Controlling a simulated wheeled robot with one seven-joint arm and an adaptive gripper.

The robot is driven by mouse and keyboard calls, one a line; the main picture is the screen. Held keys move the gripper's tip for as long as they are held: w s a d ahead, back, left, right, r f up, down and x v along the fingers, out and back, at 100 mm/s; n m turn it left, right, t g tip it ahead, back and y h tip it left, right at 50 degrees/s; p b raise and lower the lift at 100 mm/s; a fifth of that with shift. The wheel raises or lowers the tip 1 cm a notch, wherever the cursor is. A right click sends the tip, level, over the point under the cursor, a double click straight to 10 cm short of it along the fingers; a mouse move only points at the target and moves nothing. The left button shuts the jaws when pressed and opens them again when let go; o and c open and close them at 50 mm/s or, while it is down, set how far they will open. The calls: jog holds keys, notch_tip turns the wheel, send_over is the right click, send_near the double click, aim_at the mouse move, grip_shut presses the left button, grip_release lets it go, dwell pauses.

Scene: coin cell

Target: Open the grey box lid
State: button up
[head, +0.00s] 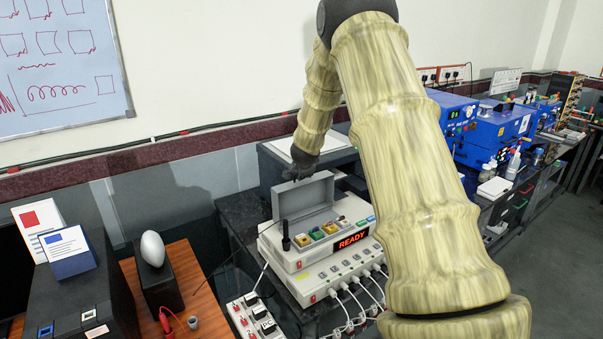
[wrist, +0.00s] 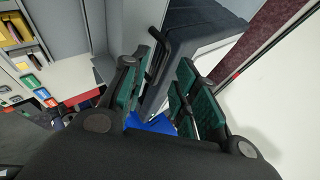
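The grey box lid (head: 304,197) stands raised, roughly upright, at the back of the white device (head: 310,250) with the red READY display in the head view. My gripper (head: 299,172) is at the lid's top edge; whether it touches the lid is hard to tell. In the wrist view my gripper (wrist: 168,65) has its two green-padded fingers spread apart, with nothing clearly held between them. A light grey panel, which looks like the lid (wrist: 130,25), shows to the left of the fingers. The colored buttons (wrist: 35,80) of the device show at the left edge.
A dark box with a white top (head: 325,143) stands just behind the device, close to my gripper. A white power strip (head: 252,318) and cables lie in front. Blue instruments (head: 490,135) stand on the bench at right. A wall with a whiteboard (head: 60,60) is behind.

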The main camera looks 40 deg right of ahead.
jog(key=v, duration=1)
dwell(0.4)
